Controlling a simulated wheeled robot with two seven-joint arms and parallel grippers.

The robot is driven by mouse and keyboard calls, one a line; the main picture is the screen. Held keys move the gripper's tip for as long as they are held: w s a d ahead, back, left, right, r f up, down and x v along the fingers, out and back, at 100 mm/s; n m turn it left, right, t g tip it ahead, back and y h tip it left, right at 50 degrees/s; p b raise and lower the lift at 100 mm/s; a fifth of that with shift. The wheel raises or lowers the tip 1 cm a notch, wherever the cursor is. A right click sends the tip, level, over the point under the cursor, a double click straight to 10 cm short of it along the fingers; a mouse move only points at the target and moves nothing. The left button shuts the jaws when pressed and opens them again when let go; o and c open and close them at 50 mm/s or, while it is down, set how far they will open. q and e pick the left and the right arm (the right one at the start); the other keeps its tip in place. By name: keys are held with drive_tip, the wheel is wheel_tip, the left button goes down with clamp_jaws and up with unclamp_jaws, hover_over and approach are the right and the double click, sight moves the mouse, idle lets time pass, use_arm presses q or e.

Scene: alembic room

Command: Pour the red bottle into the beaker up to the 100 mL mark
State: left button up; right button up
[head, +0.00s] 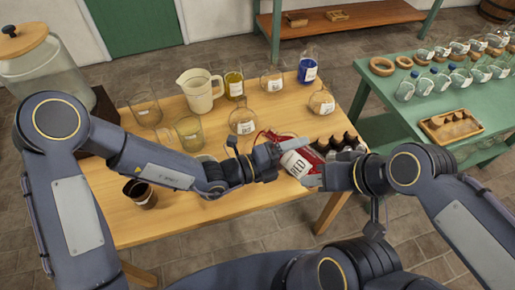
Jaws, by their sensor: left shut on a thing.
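The red bottle (296,162), with a white label reading RED, is tilted near the table's right front part. My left gripper (274,152) is shut on it at its left side. My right gripper (314,179) is close to the bottle's lower right end; whether it touches it or is open I cannot tell. Several clear glass vessels stand on the table, including one (188,130) at the left middle and a wider one (145,109) behind it. Another glass is partly hidden behind my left forearm. Which one is the beaker, and any 100 mL mark, I cannot make out.
The wooden table (240,218) also holds a cream jug (199,91), a yellow vessel (234,86), a blue bottle (307,70), a brown cup (141,193) and a rack of dark-topped items (343,144). A green table (380,130) stands right. The front middle is clear.

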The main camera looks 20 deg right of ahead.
use_arm(q)
drive_tip(key=shift+r+n+p, duration=0.3)
drive_tip(key=shift+r+p, duration=0.1)
idle(2.0)
